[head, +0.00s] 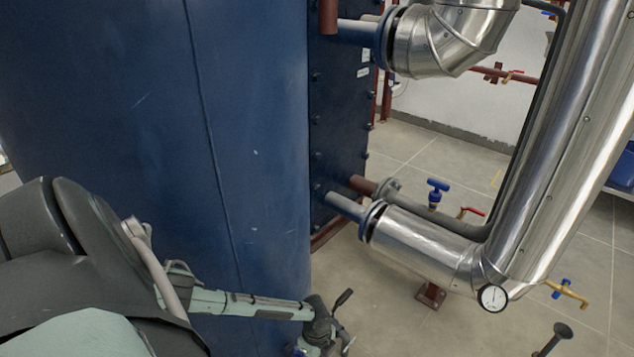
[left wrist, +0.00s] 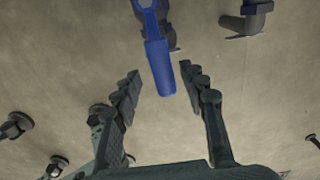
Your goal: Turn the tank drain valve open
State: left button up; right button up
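A blue lever handle (left wrist: 160,66) shows in the left wrist view, mounted on a dark fitting at the top of the picture. I take it to be the tank drain valve's handle. My left gripper (left wrist: 160,72) is open, with the handle's free end between its fingertips and a gap visible on both sides. In the head view my left gripper (head: 325,338) is at the bottom, beside the foot of the large blue tank (head: 250,130). The handle is mostly hidden there. My right gripper is in neither view.
Insulated silver pipes (head: 420,245) with a dial gauge (head: 492,297) stand right of the tank. Other valves there include a blue T-handle (head: 437,190), a red lever (head: 472,212) and a brass tap (head: 567,291). Another dark fitting (left wrist: 245,22) is at the wrist view's upper right.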

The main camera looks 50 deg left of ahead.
pick_arm(q)
jog(key=shift+w, duration=0.1)
jog(key=shift+a+r, duration=0.1)
jog(key=shift+r, duration=0.2)
notch_tip(320, 180, up, 7)
jog(key=shift+f, duration=0.1)
dwell(0.6)
